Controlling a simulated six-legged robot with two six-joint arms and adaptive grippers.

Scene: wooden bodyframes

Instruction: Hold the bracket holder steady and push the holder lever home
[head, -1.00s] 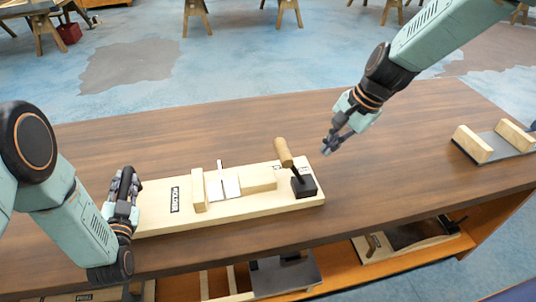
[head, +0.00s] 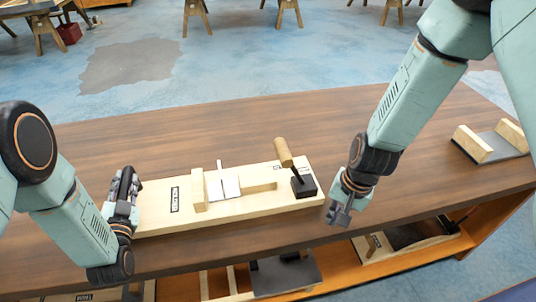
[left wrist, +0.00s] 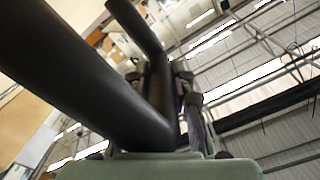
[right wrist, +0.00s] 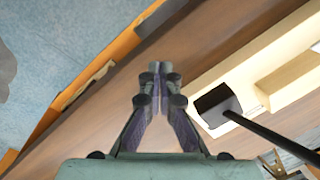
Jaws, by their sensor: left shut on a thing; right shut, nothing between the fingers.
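The bracket holder (head: 235,207) is a pale wooden board on the brown bench, with a label, wooden blocks and an upright metal bracket (head: 225,186). At its right end the holder lever (head: 283,153), a wooden knob on a black rod, leans up to the left from a black base (head: 303,187). The base (right wrist: 217,104) and rod also show in the right wrist view. My left gripper (head: 124,186) is shut on a black handle (left wrist: 90,85) at the board's left end. My right gripper (head: 340,214) is shut and empty, right of the black base and apart from the lever.
A grey plate with two wooden blocks (head: 488,143) lies at the bench's right end. The bench top (head: 250,125) behind the holder is clear. The bench's front edge is close below my right gripper. A shelf (head: 335,262) under it carries other fixtures.

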